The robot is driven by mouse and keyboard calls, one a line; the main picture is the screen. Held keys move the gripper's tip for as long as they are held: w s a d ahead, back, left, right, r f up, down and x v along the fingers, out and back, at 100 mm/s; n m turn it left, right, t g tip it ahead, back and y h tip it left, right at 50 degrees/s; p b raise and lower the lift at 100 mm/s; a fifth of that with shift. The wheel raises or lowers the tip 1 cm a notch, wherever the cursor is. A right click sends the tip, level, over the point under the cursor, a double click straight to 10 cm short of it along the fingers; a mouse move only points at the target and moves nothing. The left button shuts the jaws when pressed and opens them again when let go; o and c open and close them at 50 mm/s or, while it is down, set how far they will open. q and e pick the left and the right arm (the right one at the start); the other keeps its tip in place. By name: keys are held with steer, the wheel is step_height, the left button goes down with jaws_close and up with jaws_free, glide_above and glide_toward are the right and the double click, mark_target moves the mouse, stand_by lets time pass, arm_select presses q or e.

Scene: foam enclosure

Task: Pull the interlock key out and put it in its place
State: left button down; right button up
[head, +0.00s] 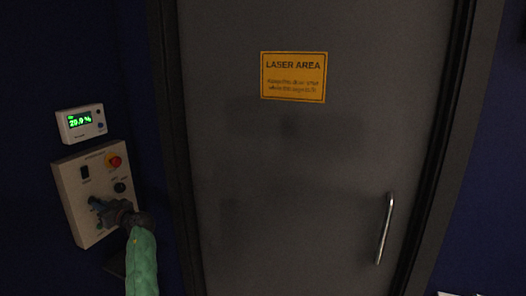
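A pale control panel (72,188) hangs on the dark wall at the left. My green-sleeved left arm comes up from below. The gripper covers that part of the panel, and I cannot make out the interlock key or whether the fingers hold it. My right gripper is out of view.
A white meter with a green display (80,122) is mounted above the panel. A grey door (290,190) with a yellow laser sign (294,77) and a metal handle (385,228) stands to the right, shut. The space before the door is clear.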

arm_select(q)
steer(key=b+v, duration=0.4)
steer(key=v, duration=0.2)
steer(key=shift+b, duration=0.35)
stand_by(2.3)
